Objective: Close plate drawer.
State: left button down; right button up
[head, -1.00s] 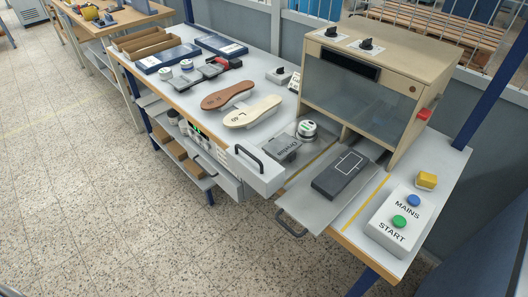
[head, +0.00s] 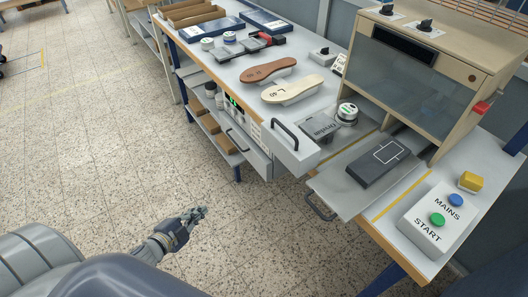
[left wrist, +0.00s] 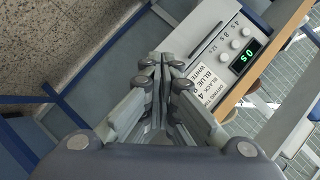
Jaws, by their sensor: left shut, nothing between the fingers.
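A light grey drawer (head: 290,152) with a black bar handle (head: 284,135) stands pulled out from the bench. A grey plate with lettering (head: 319,127) lies just behind its front. To its right, a flat grey tray (head: 340,198) with its own dark handle (head: 320,207) sticks out below the cabinet and carries a dark block with a white outline (head: 381,163). I cannot tell which the task calls the plate drawer. My left gripper (head: 200,213) is shut and empty over the floor, left of and apart from both. In the left wrist view its fingertips (left wrist: 165,62) meet. My right gripper is not in view.
The bench top holds brown (head: 268,71) and cream (head: 291,88) soles, a round tin (head: 347,113) and a button box (head: 438,219). A timer panel with a green display (left wrist: 245,57) shows in the left wrist view.

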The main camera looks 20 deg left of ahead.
aim_at(313, 123)
pick_arm(q)
jog(key=w+d+r+m+t+h, duration=0.1)
jog(key=d+r+m+h, duration=0.25)
jog(key=r, duration=0.45)
jog(key=w+d+r+m+h+b, duration=0.1)
jog(key=d+r+m+h, duration=0.15)
jog(key=r+m, duration=0.4)
jog(key=w+d+r+m+t+h, duration=0.1)
jog(key=d+r+m+h, duration=0.2)
jog(key=r, duration=0.6)
jog(key=shift+n, duration=0.5)
jog(key=p+x, duration=0.2)
jog(key=x, duration=1)
jog(key=shift+d+f, duration=0.2)
jog(key=shift+d, duration=0.1)
jog(key=shift+p+x, duration=0.3)
jog(key=shift+x, duration=0.5)
jog(key=shift+f, duration=0.15)
jog(key=shift+w, duration=0.1)
jog(key=shift+w+d+y, duration=0.35)
jog(key=shift+w+y, duration=0.05)
jog(key=shift+w, duration=0.15)
jog(key=b+x, duration=0.1)
jog(key=x, duration=1.5)
jog(key=shift+w+d+f, duration=0.1)
jog(key=shift+d, duration=0.1)
